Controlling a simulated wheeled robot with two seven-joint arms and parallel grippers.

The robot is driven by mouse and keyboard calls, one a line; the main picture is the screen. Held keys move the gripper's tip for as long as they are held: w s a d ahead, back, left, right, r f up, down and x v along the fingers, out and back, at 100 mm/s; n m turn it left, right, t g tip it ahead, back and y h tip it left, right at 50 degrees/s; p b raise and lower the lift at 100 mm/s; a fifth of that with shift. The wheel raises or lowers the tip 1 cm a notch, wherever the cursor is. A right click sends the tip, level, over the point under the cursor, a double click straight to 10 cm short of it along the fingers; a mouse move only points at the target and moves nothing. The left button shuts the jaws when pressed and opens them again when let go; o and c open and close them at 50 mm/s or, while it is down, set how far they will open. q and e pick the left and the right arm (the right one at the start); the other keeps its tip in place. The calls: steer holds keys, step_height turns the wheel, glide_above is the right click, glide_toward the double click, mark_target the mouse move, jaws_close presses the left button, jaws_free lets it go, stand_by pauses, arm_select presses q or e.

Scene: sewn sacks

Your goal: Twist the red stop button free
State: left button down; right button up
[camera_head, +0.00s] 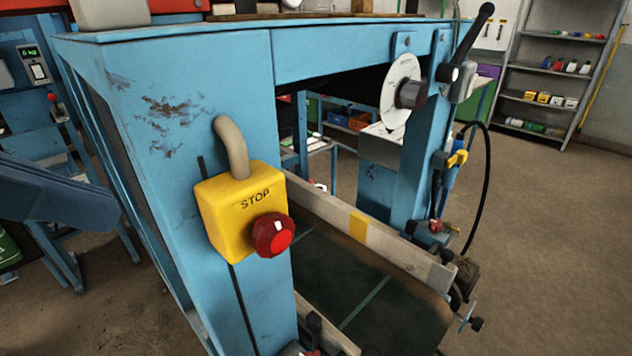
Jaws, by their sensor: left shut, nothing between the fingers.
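The red stop button (273,236) sits on the front of a yellow box (222,215) marked STOP. A small white mark shows on the button. The box is fixed to the blue leg of the machine, with a thick beige cable bending into its top. My right gripper is not in view.
The blue machine frame (190,60) fills the middle, with a dark green conveyor belt (350,290) low behind the button. A white dial (400,88) and a black-handled lever (473,35) are on the right post. Shelves (555,70) stand far right. Floor at right is clear.

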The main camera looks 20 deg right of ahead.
mark_target(257, 229)
arm_select(q)
steer(key=x, duration=0.3)
steer(key=p+x, duration=0.1)
steer(key=x, duration=0.6)
steer(key=shift+w+d+r+p, duration=0.25)
steer(key=shift+w+d+p, duration=0.05)
steer(key=shift+p, duration=0.05)
steer(key=shift+w+d+f, duration=0.1)
steer(key=shift+d, duration=0.1)
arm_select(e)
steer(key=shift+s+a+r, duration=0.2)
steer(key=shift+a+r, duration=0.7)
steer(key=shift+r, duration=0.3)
arm_select(q)
steer(key=shift+d, duration=0.2)
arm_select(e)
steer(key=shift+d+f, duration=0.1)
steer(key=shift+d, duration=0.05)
